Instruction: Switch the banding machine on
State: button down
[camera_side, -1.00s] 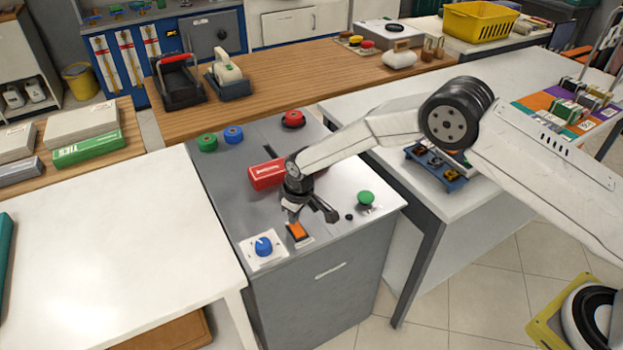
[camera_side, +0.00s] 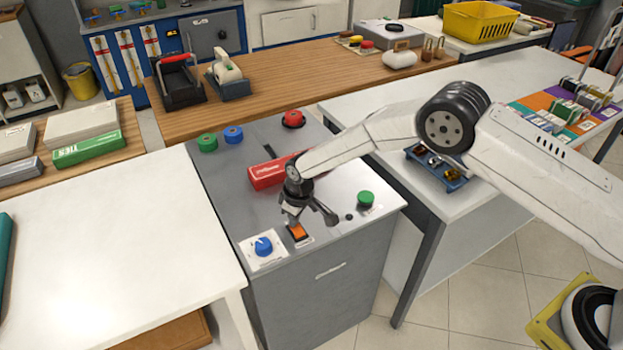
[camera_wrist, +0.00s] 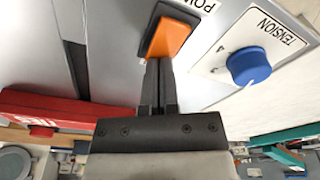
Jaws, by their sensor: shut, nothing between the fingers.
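The banding machine (camera_side: 222,192) is a grey cabinet with a flat metal top. Near its front edge is an orange rocker switch (camera_side: 298,232) in a black frame. In the wrist view the switch (camera_wrist: 171,38) sits beside a label that begins "POW". My gripper (camera_side: 292,221) points down at the switch, shut and empty. In the wrist view its fingertips (camera_wrist: 159,63) overlap the near end of the orange rocker. I cannot tell whether they touch it or which way the rocker is tilted.
A blue tension knob (camera_side: 263,246) is left of the switch. A green button (camera_side: 366,198) is to the right. A red box (camera_side: 267,174) lies behind my gripper. Green (camera_side: 207,142), blue (camera_side: 233,134) and red (camera_side: 293,119) round pieces stand at the back of the top.

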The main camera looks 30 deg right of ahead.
jog(key=shift+f, duration=0.15)
jog(key=shift+r, duration=3.5)
